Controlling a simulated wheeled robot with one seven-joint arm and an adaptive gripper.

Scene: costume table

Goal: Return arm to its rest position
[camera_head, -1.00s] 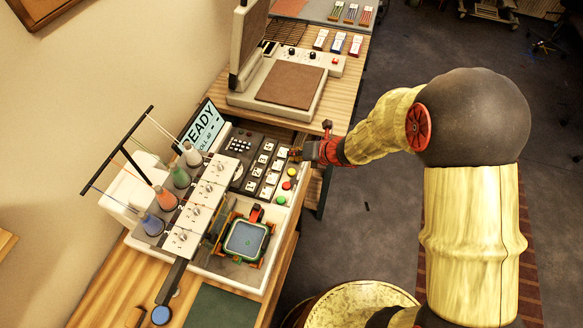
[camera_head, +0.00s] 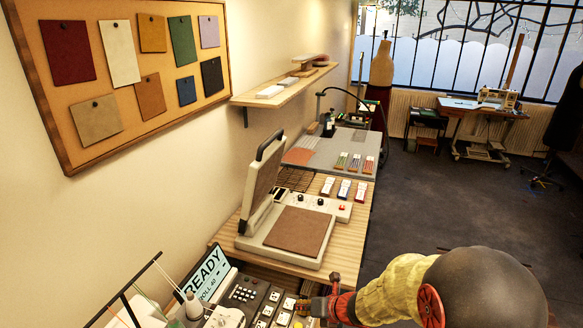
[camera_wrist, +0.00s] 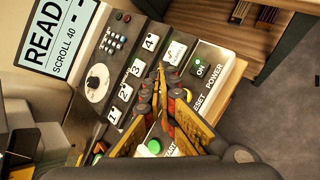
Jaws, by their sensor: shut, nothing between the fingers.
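My gripper (camera_head: 307,306) is at the lower edge of the head view, at the right end of the embroidery machine's control panel (camera_head: 262,300). In the wrist view its two fingers (camera_wrist: 161,72) are shut, tips together, with nothing between them. They point across the panel of numbered keys (camera_wrist: 136,68), near the lit green power switch (camera_wrist: 198,68). A green button (camera_wrist: 154,146) shows close to the fingers. I cannot tell whether the tips touch the panel. My arm reaches in from the lower right of the head view.
The display (camera_head: 208,275) reads READY. A heat press (camera_head: 290,230) stands open on the wooden table behind. Colour-striped cards (camera_head: 344,188) lie beyond it. A shelf (camera_head: 285,85) and a swatch board (camera_head: 130,75) are on the wall. The floor (camera_head: 440,200) on the right is clear.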

